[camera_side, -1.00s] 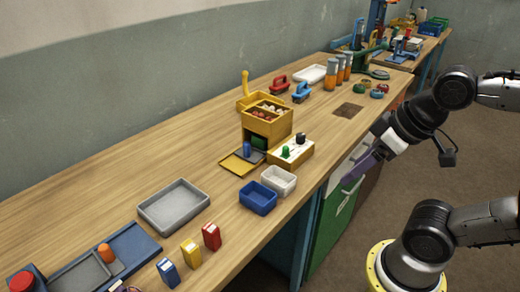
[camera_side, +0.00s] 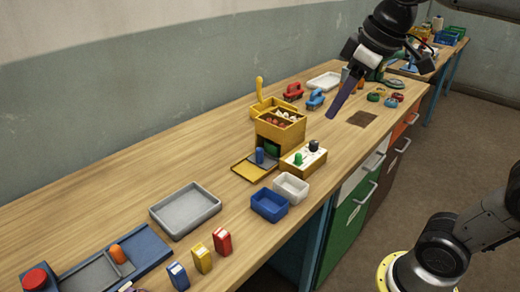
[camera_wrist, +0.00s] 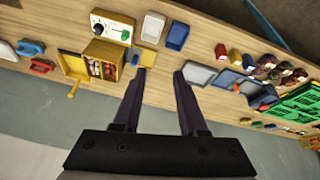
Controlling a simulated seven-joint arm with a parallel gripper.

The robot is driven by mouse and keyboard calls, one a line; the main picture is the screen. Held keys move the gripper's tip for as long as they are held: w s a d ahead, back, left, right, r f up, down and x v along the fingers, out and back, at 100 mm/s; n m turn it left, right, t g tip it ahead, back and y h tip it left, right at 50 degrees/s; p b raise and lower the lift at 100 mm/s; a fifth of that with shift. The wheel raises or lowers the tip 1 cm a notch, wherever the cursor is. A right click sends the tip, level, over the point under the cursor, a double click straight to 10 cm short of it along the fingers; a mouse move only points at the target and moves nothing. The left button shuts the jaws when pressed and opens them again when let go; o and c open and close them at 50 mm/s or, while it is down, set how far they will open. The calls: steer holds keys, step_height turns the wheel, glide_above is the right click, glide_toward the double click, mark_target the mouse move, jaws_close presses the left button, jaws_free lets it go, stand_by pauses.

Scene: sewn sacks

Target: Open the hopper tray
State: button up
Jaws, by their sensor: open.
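A yellow hopper box (camera_side: 279,132) stands mid-bench, with reddish and pale items in its open top. A flat yellow tray (camera_side: 245,171) lies at its foot, with a blue peg (camera_side: 259,155) beside the box. A yellow lever (camera_side: 260,88) rises behind it. A cream control box (camera_side: 304,160) with a green and a black knob stands in front. My gripper (camera_side: 332,115) hangs above the bench, right of the hopper. In the wrist view, my gripper (camera_wrist: 160,73) is open and empty, with the hopper box (camera_wrist: 100,50) left of its fingers.
White (camera_side: 291,187) and blue (camera_side: 269,204) bins stand by the front edge. A grey tray (camera_side: 186,209) lies left of them. Red and blue clamp-like tools (camera_side: 315,99) are behind the hopper. Drawers with handles (camera_side: 357,205) are under the bench.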

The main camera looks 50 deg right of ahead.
steer(key=w+r, duration=0.2)
steer(key=w, duration=0.5)
steer(key=g, duration=0.5)
glide_above(259, 149)
step_height(259, 149, down, 15)
step_height(259, 149, down, 14)
steer(key=shift+d+r, duration=0.1)
steer(key=shift+r, duration=0.05)
jaws_close()
steer(key=shift+r, duration=0.1)
